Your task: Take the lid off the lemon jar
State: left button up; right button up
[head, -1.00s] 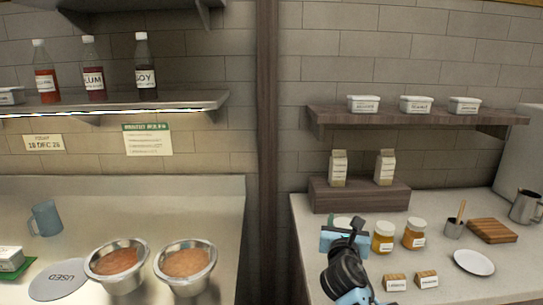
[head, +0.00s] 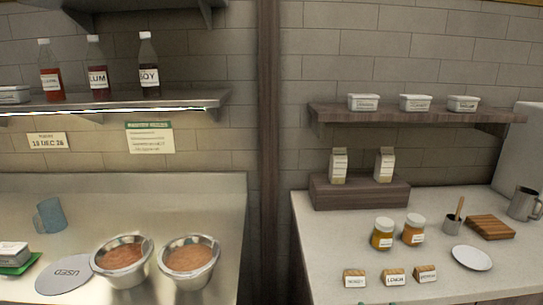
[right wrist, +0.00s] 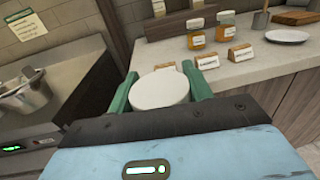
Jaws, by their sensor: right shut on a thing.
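My right gripper (right wrist: 158,92) is shut on a white round lid (right wrist: 160,88), held between its green fingers in the right wrist view. Whether a jar hangs under this lid is hidden. Two amber jars with white lids stand on the right counter, a left jar (head: 382,234) and a right jar (head: 414,230). They also show in the right wrist view, left jar (right wrist: 195,36) and right jar (right wrist: 225,28). Their labels are too small to read surely.
Two more signs (head: 354,278) (head: 425,273) flank the LEMON sign. A white plate (head: 472,258), a cutting board (head: 491,228) and a small metal cup (head: 453,227) stand right of the jars. Two metal pots (head: 123,262) (head: 188,262) stand on the left counter.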

jog(key=s+r+y, duration=0.1)
jog(key=s, duration=0.5)
jog(key=shift+s+a+n+y, duration=0.25)
jog(key=shift+s+n+y, duration=0.05)
jog(key=shift+s+n, duration=0.1)
jog(key=shift+w+a, duration=0.1)
